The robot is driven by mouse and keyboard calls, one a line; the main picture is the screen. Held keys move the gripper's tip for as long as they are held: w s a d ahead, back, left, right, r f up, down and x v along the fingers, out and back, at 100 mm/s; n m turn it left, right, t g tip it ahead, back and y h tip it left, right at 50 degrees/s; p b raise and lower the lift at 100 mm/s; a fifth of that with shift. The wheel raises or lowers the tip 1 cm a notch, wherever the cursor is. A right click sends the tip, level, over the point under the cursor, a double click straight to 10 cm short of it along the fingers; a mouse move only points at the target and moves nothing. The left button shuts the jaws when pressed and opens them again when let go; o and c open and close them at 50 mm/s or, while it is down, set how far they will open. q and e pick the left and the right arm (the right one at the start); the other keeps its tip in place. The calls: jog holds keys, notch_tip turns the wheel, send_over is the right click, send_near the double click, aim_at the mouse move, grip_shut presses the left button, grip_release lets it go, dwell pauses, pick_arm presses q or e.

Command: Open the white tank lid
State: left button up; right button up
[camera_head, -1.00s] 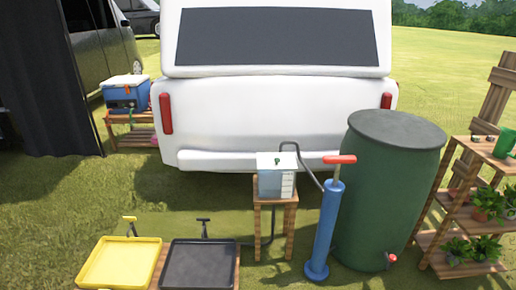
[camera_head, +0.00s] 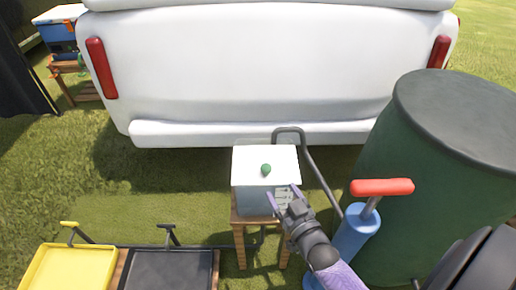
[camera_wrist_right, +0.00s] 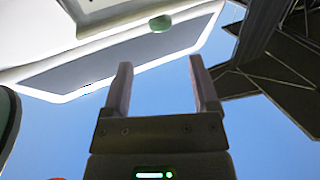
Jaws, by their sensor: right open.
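The white tank lid (camera_head: 247,158) lies flat and shut on the clear tank (camera_head: 250,200), with a small green knob (camera_head: 266,169) in its middle. The tank stands on a small wooden stand (camera_head: 239,240). My right gripper (camera_head: 284,193) is open and empty at the tank's front right corner, with its fingers toward the lid, apart from the knob. In the right wrist view its two spread fingers (camera_wrist_right: 158,88) show with nothing between them, and a green round shape, likely the knob (camera_wrist_right: 160,23), is beyond them. My left gripper is not in view.
A blue pump (camera_head: 358,232) with a red handle (camera_head: 382,187) stands close right of my right arm. A green barrel (camera_head: 395,205) is behind it. A hose (camera_head: 318,175) arches behind the tank. Yellow (camera_head: 70,268) and black (camera_head: 175,272) trays are at front left.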

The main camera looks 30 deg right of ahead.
aim_at(268, 172)
jog(key=w+b, duration=0.1)
jog(key=w, duration=0.2)
jog(key=w+d+b, duration=0.1)
jog(key=w, duration=0.2)
jog(key=w+b, duration=0.2)
jog(key=w, duration=0.1)
jog(key=shift+d+f, duration=0.1)
jog(key=shift+d, duration=0.05)
jog(key=shift+w, duration=0.2)
jog(key=c, duration=0.9)
grip_shut()
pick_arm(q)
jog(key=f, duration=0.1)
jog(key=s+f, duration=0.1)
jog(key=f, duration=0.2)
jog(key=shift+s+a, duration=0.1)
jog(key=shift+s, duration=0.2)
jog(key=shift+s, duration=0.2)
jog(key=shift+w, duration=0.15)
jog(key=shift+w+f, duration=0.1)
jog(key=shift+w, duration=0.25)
